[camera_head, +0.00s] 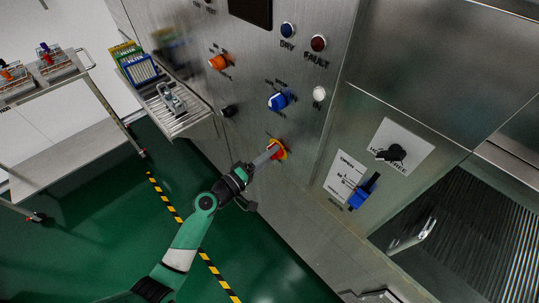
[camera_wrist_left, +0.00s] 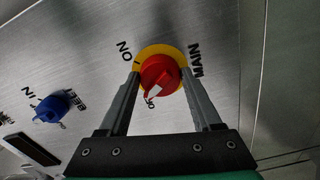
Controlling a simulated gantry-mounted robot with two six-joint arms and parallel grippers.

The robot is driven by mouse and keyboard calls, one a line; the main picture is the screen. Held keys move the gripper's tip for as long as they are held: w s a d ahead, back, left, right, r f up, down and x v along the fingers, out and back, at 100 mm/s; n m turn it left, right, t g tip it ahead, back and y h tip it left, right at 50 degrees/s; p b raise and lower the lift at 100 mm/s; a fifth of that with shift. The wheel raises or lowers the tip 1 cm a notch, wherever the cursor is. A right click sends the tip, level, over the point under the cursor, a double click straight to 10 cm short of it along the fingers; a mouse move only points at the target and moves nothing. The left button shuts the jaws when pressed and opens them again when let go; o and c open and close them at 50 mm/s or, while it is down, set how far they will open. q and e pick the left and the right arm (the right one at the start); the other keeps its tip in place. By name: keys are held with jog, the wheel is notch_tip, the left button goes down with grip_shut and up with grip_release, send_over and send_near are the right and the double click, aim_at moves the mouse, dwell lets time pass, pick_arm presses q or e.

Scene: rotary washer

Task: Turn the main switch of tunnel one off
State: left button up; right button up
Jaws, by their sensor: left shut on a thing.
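The main switch is a red rotary knob on a yellow round plate (camera_wrist_left: 165,55) on the steel panel, labelled MAIN. It also shows in the head view (camera_head: 281,148). My left gripper (camera_wrist_left: 160,80) has one finger on each side of the red knob (camera_wrist_left: 160,75) and is shut on it. The knob's white pointer points down and to the left in the wrist view, towards a partly hidden label beginning with O. The ON label (camera_wrist_left: 124,49) is at the upper left of the plate. My left arm reaches up to the panel from the lower left in the head view. My right gripper is not in view.
A blue knob (camera_head: 279,101), an orange knob (camera_head: 219,62) and a small black knob (camera_head: 229,111) are on the same panel. A blue-handled switch (camera_head: 362,195) is to the right. A tray shelf (camera_head: 196,119) juts out at the upper left. Green floor is open below.

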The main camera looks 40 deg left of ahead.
pick_arm(q)
jog(key=shift+r+n, duration=0.1)
jog(key=shift+n, duration=1.2)
jog(key=o, duration=1.3)
jog(key=shift+o, duration=0.2)
jog(key=s, duration=1.1)
jog(key=shift+s+a+p, duration=0.25)
jog(key=shift+s+p, duration=0.1)
